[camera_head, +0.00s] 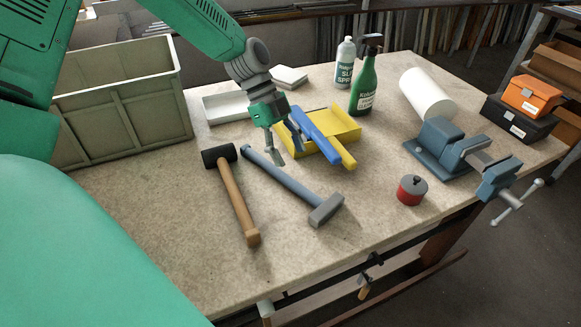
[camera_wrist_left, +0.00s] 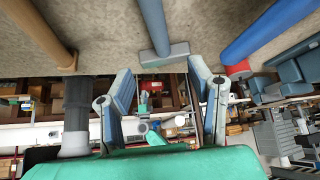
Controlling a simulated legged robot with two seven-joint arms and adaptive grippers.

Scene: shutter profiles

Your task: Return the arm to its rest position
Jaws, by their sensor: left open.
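My left gripper (camera_head: 283,152) hangs over the middle of the workbench (camera_head: 150,230). Its two fingers are spread, pointing down, with nothing visible between them. Whether a finger touches the box or bar cannot be told. My right gripper is in neither view.
A mallet (camera_head: 235,200) and a blue-handled hammer (camera_head: 290,188) lie in front. A large crate (camera_head: 125,105) stands left. A spray bottle (camera_head: 364,85), white roll (camera_head: 428,95), vise (camera_head: 450,150), red tin (camera_head: 411,191) and orange case (camera_head: 533,96) stand right. The front-left bench top is clear.

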